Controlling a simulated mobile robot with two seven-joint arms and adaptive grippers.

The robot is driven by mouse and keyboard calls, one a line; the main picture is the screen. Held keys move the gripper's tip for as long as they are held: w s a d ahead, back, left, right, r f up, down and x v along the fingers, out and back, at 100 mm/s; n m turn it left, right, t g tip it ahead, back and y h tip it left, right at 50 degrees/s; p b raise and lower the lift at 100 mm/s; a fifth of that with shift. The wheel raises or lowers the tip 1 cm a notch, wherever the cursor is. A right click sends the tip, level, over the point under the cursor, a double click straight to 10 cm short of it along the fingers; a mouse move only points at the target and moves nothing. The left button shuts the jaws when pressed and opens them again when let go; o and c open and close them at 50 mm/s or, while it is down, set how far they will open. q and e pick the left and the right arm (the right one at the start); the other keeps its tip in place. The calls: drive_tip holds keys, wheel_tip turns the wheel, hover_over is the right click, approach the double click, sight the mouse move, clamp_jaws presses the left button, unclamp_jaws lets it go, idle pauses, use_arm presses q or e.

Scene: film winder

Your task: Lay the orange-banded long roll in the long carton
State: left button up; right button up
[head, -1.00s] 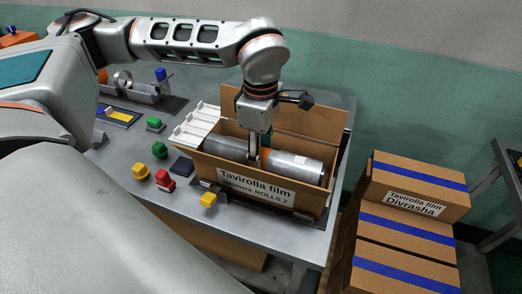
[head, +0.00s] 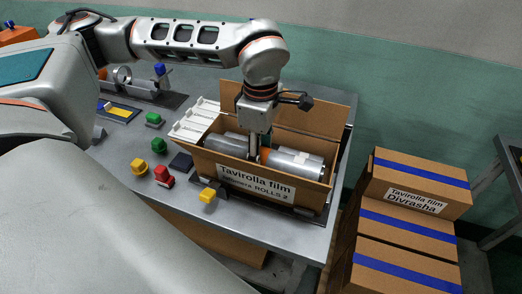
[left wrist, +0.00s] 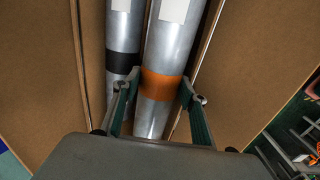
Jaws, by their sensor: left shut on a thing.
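The orange-banded long roll (head: 296,163) is a silver cylinder lying lengthwise inside the open long carton (head: 314,196). Its orange band (left wrist: 163,86) shows clearly in the left wrist view. My left gripper (head: 259,150) points down into the carton, and its fingers (left wrist: 160,104) are shut on the roll at the band. A black-banded roll (left wrist: 123,65) lies beside it inside the carton. The carton's front wall hides the lower side of the roll, so I cannot tell whether it touches the floor. My right gripper is not in view.
A white ribbed piece (head: 196,122) stands at the carton's left end. Yellow (head: 207,195), red (head: 163,176) and green (head: 158,145) knobs are on the table in front. Blue-striped cartons (head: 405,222) are stacked at right. The carton's back flap (head: 290,110) stands up behind the arm.

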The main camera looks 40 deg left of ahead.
use_arm(q)
drive_tip(key=o, duration=1.6)
drive_tip(key=shift+o, duration=0.2)
drive_tip(key=shift+s, duration=0.1)
drive_tip(key=shift+c, duration=1.4)
drive_tip(key=shift+r, duration=0.1)
drive_tip(key=shift+r+p, duration=2.6)
drive_tip(key=shift+r, duration=0.9)
